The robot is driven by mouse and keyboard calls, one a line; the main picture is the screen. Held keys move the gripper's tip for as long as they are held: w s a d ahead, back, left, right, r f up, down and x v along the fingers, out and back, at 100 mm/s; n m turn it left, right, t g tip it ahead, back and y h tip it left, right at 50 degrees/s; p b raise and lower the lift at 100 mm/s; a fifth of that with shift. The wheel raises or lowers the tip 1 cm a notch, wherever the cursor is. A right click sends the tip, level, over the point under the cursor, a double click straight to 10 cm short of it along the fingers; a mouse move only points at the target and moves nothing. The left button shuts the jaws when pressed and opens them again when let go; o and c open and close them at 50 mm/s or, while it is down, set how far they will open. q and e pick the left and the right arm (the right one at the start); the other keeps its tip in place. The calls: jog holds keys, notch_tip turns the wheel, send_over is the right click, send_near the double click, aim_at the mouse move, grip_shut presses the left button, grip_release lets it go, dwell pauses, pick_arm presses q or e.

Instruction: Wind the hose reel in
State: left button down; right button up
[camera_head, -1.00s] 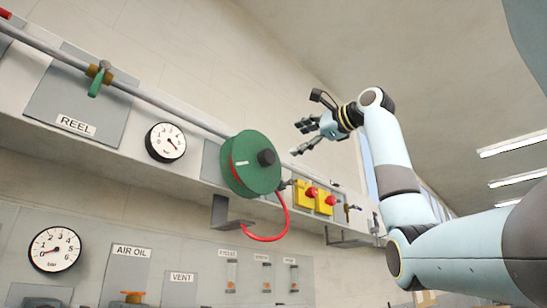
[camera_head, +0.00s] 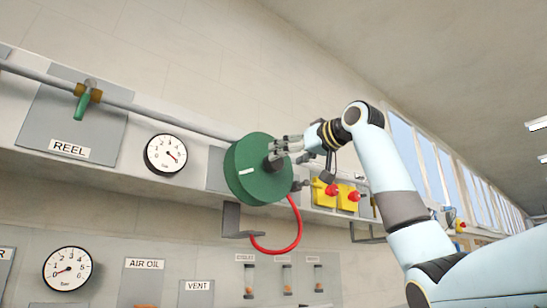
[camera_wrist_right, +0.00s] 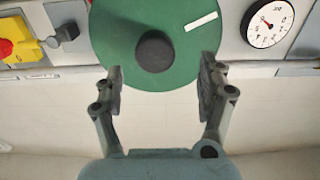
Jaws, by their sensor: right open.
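The green hose reel (camera_head: 246,178) is mounted on the wall panel in the middle of the head view, with a dark round knob (camera_head: 272,163) at its centre and a white mark on its face. A red hose (camera_head: 297,232) hangs in a loop below it. My right gripper (camera_head: 283,152) is at the knob in the head view. In the right wrist view the open fingers (camera_wrist_right: 160,85) stand either side below the reel (camera_wrist_right: 115,40), and the knob (camera_wrist_right: 155,51) lies ahead between them. Contact cannot be told. My left gripper is not in view.
A pipe with a green-handled valve (camera_head: 83,104) runs left above the REEL label (camera_head: 69,149). A pressure gauge (camera_head: 166,154) sits left of the reel. Yellow boxes with red buttons (camera_head: 330,191) sit close on its right. A bracket (camera_head: 232,220) juts out below.

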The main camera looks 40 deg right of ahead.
aim_at(278, 162)
jog(key=w+p, duration=0.3)
jog(key=w, duration=0.4)
jog(key=shift+r, duration=0.1)
jog(key=shift+w, duration=0.25)
jog(key=shift+d, duration=0.1)
jog(key=c, duration=0.8)
grip_shut()
